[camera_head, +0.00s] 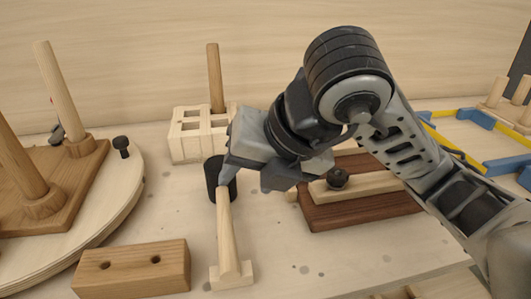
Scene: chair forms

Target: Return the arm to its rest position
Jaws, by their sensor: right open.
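My right arm comes in from the right side of the picture and reaches across the middle of the table. Its gripper (252,184) points down and left, with its fingers apart. The left finger is at the upper end of a light wooden peg (228,238), which rises from a small pale block (231,276). I cannot tell whether finger and peg touch. Nothing shows clearly between the fingers. My left gripper is not in view.
A black cylinder (212,182) stands behind the peg. A slotted wooden crate (186,148) is farther back. A two-hole block (132,269) lies front left. A round board (118,215) holds upright posts at left. A dark brown board (345,212) lies under my arm.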

